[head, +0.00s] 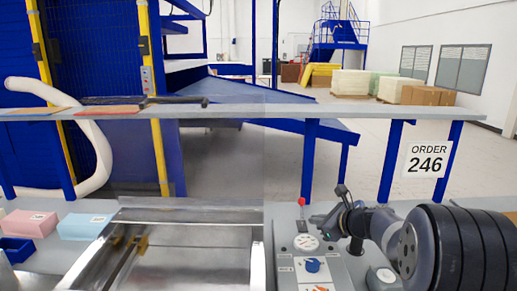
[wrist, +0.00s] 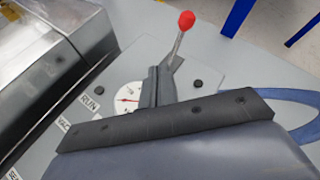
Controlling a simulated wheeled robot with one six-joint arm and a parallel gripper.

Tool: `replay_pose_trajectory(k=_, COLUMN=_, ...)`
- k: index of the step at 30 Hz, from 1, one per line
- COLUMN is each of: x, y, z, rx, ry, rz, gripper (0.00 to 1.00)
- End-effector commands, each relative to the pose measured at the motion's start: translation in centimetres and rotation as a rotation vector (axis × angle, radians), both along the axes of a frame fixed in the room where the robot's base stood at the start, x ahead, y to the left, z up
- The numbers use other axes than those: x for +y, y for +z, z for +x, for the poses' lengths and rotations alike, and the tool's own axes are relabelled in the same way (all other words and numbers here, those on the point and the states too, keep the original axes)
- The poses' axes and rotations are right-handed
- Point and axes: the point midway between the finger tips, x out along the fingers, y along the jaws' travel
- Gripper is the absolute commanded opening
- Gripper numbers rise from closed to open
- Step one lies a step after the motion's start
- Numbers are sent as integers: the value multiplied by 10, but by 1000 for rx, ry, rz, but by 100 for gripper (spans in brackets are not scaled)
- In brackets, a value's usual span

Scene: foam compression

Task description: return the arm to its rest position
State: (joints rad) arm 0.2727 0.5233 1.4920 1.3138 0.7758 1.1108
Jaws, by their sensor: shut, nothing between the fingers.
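My gripper (head: 318,219) is low over the grey control panel in the head view, with my arm reaching in from the right. In the wrist view my gripper (wrist: 155,88) shows as dark fingers closed together, with nothing held between them. A lever with a red knob (wrist: 187,20) stands just beyond the fingertips there; whether they touch it cannot be told. In the head view the red-knobbed lever (head: 301,203) stands to the left of my gripper. A round white dial (wrist: 128,101) lies beside the fingers, partly hidden by them.
The metal chamber (head: 190,262) is left of the panel. Pink (head: 30,223) and light blue (head: 87,227) blocks and a dark blue tray (head: 16,250) lie farther left. A blue knob (head: 312,265) is on the panel. A grey shelf (head: 240,111) crosses behind, with an order sign (head: 426,159).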

Motion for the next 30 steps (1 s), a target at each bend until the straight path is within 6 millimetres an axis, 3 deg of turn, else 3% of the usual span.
replay_pose_trajectory(k=22, x=-6, y=-6, z=-9, rx=-57, ry=1, rz=-1, gripper=0)
replay_pose_trajectory(k=30, x=2, y=-6, z=-18, rx=-51, ry=24, rz=-21, gripper=0)
